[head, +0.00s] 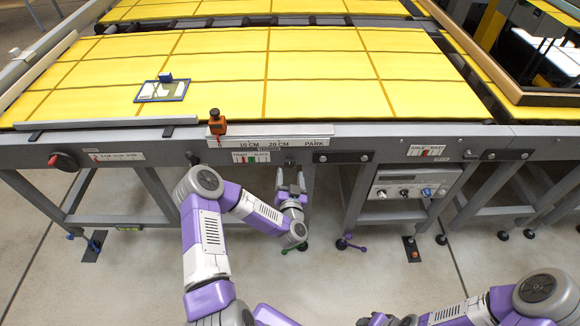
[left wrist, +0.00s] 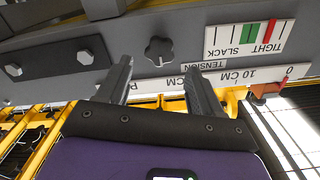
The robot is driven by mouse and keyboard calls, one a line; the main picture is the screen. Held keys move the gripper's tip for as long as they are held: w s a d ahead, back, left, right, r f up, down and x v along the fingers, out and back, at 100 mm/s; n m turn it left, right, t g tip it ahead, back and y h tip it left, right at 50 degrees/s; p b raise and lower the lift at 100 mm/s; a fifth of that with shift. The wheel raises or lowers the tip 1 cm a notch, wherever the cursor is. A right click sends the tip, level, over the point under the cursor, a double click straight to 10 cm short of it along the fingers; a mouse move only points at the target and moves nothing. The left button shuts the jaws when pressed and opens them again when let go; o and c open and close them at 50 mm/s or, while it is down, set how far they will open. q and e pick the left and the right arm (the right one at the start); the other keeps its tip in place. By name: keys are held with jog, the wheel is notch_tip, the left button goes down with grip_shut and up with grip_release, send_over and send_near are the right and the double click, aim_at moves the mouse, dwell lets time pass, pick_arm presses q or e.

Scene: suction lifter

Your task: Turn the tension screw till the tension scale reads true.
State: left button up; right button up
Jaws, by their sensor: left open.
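The tension screw has a dark lobed knob (left wrist: 158,50) on the grey frame rail. In the head view the knob (head: 290,161) sits just right of the tension scale (head: 251,157). The scale, upside down in the left wrist view (left wrist: 249,38), has a green band and a red mark. The red mark stands on the TIGHT side of the green, apart from it. My left gripper (head: 291,182) is open and empty, just in front of and below the knob. Its fingers (left wrist: 160,85) do not touch the knob. My right gripper is out of view; only its arm shows.
A red-black knob (head: 63,161) is at the rail's left. An orange slider (head: 217,123) stands on the centimetre scale. A control box (head: 408,186) hangs at the right. Yellow panels (head: 320,60) cover the table, with a small framed plate (head: 162,91) on them.

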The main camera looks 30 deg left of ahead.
aim_at(290, 164)
pick_arm(q)
jog(key=x, duration=0.5)
jog(key=shift+b, duration=0.3)
jog(key=c, duration=1.1)
jog(key=shift+o, duration=0.2)
jog(key=shift+n, duration=0.3)
